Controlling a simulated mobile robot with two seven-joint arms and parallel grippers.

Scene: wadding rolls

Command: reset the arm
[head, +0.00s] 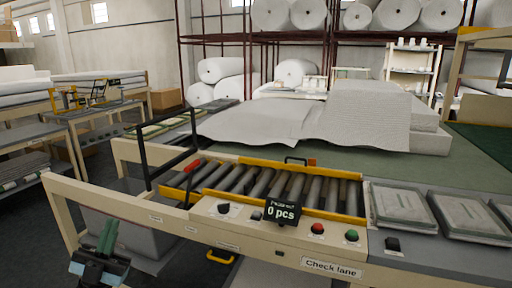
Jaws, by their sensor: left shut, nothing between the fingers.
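My left gripper (107,232) shows at the bottom left of the head view, with its greenish fingers pointing up. The fingers are together with nothing between them. It is apart from the check lane bench (255,240) and in front of its left part. My right gripper is not in view.
The bench carries a roller conveyor (275,186) with yellow rails, a "0 pcs" display (282,212) and buttons. Grey flat packs (402,207) lie on the right. Shelves with rolls (397,15) stand at the back.

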